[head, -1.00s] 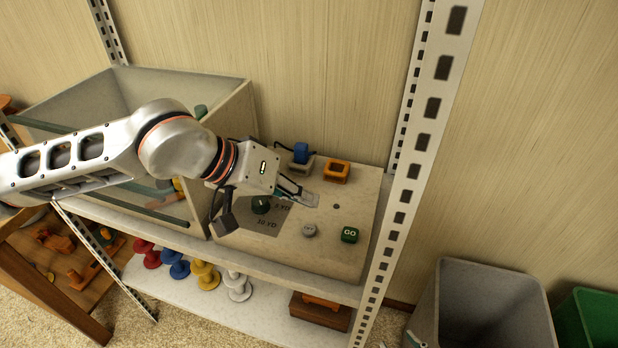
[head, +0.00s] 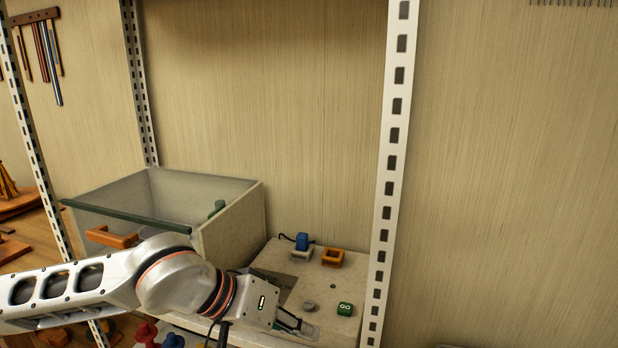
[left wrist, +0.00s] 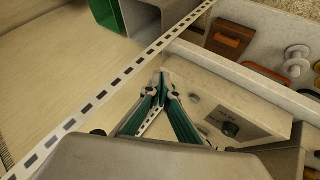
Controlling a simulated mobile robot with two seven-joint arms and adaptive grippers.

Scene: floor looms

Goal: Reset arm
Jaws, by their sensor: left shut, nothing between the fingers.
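My left gripper (head: 297,326) is shut and empty. In the head view it is low in the picture, at the front of the pale control panel (head: 325,289) on the shelf. In the left wrist view the fingers of my left gripper (left wrist: 162,74) meet at their tips, with the panel to their right. A green GO button (head: 345,309) and a grey round button (head: 308,306) are on the panel, just beyond the fingers. My right gripper is in neither view.
A glass-sided box (head: 230,220) with a green-edged front stands left of the panel. A blue block (head: 302,241) and an orange square socket (head: 332,257) are at the panel's back. A slotted metal upright (head: 391,150) stands right of it.

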